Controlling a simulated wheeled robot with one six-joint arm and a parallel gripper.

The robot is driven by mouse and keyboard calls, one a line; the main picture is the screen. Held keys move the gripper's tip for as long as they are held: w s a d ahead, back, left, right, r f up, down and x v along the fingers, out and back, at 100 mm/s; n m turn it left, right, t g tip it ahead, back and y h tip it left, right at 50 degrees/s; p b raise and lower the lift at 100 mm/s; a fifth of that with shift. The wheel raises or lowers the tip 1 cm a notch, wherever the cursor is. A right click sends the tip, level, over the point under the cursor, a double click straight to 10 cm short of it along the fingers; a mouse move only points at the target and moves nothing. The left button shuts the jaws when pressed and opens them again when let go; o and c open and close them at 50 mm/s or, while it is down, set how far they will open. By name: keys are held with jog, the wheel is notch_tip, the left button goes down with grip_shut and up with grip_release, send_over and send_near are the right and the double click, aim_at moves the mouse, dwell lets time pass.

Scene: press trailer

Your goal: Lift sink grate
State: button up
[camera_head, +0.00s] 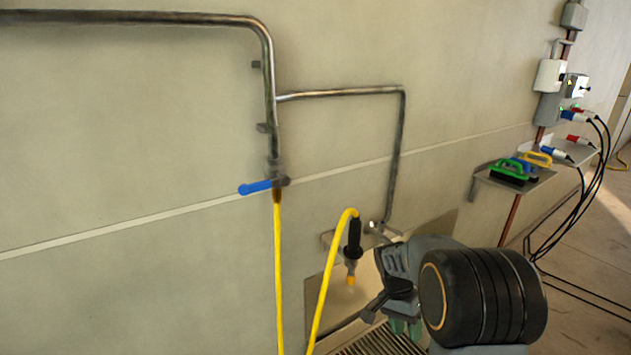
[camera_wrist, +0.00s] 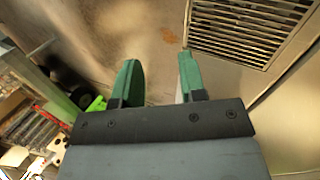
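The sink grate (camera_head: 380,342) is a slatted metal panel low in the head view, partly hidden behind my arm. In the wrist view the grate (camera_wrist: 247,28) lies at the upper right, in a brownish metal surface. My gripper (camera_wrist: 158,72) shows two green fingers set apart with nothing between them. In the wrist view the fingertips are to the left of the grate and a little below it in the picture. In the head view my gripper (camera_head: 405,328) points down over the grate's right part. I cannot tell the height between them.
A yellow hose (camera_head: 321,290) with a black spray nozzle (camera_head: 354,238) hangs on the wall left of my arm. A blue valve handle (camera_head: 256,187) and metal pipes are on the wall. A shelf with brushes (camera_head: 510,172) and a panel with black cables stand at the right.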

jog(key=s+a+r+n+t+p, duration=0.2)
jog(key=s+r+n+p, duration=0.1)
jog(key=r, duration=0.5)
jog(key=s+a+r+n+t+y+p, duration=0.1)
jog(key=s+a+r+n+t+p, duration=0.2)
jog(key=r+p, duration=0.3)
jog(key=s+a+r+n+t+y+p, duration=0.1)
jog(key=s+a+r+n+t+p, duration=0.2)
jog(key=r, duration=0.7)
jog(key=shift+s+r+n+p, duration=0.35)
jog(key=shift+s+n+p, duration=0.55)
jog(key=shift+p, duration=0.05)
jog(key=shift+a, duration=0.1)
